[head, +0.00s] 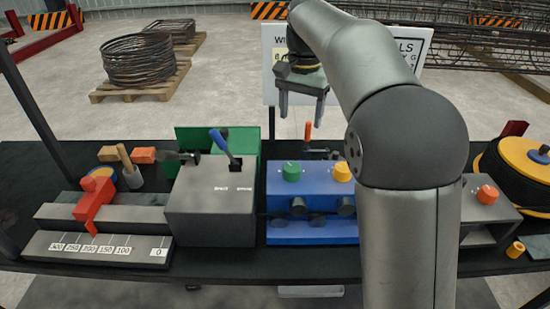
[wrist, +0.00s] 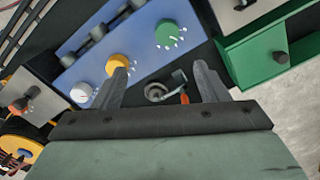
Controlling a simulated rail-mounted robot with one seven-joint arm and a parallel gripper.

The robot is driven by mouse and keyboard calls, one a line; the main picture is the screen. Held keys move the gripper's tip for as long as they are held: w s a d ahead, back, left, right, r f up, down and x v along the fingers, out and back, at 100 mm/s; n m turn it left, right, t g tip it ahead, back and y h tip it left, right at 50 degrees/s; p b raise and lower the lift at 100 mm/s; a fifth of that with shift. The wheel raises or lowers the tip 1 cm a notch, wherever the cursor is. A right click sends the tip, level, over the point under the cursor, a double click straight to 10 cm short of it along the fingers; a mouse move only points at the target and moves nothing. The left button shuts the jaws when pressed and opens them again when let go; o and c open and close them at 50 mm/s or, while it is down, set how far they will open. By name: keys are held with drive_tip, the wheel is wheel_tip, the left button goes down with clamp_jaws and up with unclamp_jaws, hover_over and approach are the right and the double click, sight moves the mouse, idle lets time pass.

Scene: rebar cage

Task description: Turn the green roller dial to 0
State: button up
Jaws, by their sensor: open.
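The green roller dial (head: 291,171) sits on top of a blue roller box (head: 285,236), left of a yellow dial (head: 342,172). In the wrist view the green dial (wrist: 168,33) has white marks beside it; its exact setting is too small to read. The yellow dial (wrist: 118,65) and a white dial (wrist: 82,92) stand in line with it there. My gripper (head: 303,118) is open and empty, pointing down above and behind the blue box. In the wrist view its fingers (wrist: 168,80) are apart from the green dial.
A grey box with a blue-handled lever (head: 222,142) stands left of the blue box, with a green box (head: 195,137) behind. An orange-knobbed grey box (head: 487,195) and yellow spool (head: 520,160) are at right.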

sight(292, 167)
drive_tip(key=f, duration=0.5)
drive_tip(key=a+f, duration=0.1)
drive_tip(key=f, duration=1.1)
drive_tip(key=shift+w+a+p, duration=0.15)
drive_tip(key=shift+w+p, duration=0.15)
drive_tip(key=shift+w, duration=0.1)
drive_tip(key=c, duration=1)
